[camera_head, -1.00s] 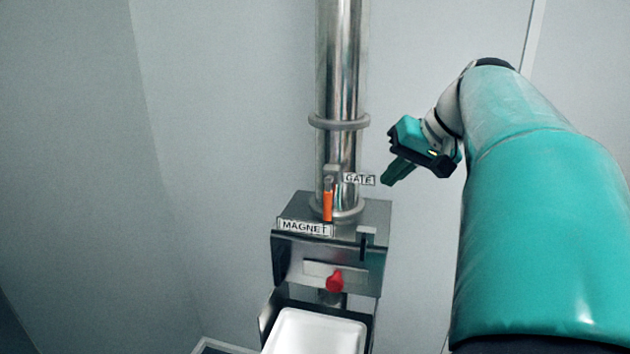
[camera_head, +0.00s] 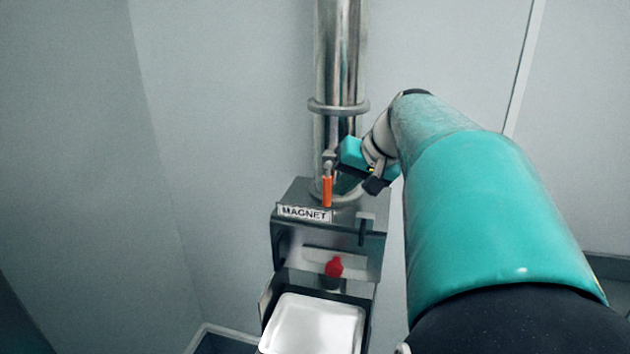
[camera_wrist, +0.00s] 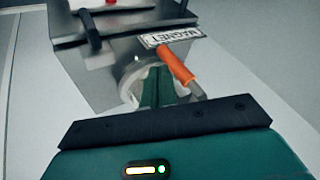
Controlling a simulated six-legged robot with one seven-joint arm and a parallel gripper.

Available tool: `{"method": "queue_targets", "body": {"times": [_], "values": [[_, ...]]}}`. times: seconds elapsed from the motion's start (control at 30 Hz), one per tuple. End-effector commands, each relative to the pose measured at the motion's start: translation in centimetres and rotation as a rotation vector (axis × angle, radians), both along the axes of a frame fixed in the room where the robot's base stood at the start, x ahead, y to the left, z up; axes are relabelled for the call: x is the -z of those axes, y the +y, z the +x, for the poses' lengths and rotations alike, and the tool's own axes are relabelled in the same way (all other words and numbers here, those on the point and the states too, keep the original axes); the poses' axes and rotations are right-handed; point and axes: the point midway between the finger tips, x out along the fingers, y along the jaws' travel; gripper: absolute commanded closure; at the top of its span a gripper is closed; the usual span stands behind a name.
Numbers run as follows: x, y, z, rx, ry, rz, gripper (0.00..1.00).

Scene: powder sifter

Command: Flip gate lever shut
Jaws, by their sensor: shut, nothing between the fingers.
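The gate lever (camera_head: 327,191) has an orange grip that hangs straight down in front of the steel pipe (camera_head: 338,60), just above the MAGNET box. In the wrist view the orange lever (camera_wrist: 177,64) slants beside my fingers, on their right. My gripper (camera_head: 345,183) is at the pipe's lower right side, just right of the lever. Its green fingers (camera_wrist: 157,88) are shut and empty, pointing toward the pipe's base collar. I cannot tell whether they touch the lever. The GATE label is hidden behind my gripper.
The steel box with the MAGNET label (camera_head: 304,214) stands below. It has a black handle (camera_head: 362,230) and a red knob (camera_head: 333,267). A white tray (camera_head: 314,325) sits beneath. Grey walls stand behind, and room left of the pipe is free.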

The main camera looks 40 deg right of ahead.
Motion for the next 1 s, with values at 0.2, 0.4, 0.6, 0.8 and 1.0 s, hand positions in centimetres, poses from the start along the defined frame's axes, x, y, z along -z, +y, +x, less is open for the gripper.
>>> {"method": "queue_targets", "body": {"times": [0.2,0.4,0.6,0.8,1.0], "values": [[0.02,-0.03,-0.02,0.0,-0.001,0.002,1.0],[0.16,0.01,0.04,0.0,-0.026,0.021,1.0],[0.22,0.1,0.15,0.0,-0.049,0.038,1.0],[0.33,0.14,0.2,0.0,-0.071,0.055,1.0],[0.54,0.27,0.36,0.0,-0.118,0.092,1.0]]}}
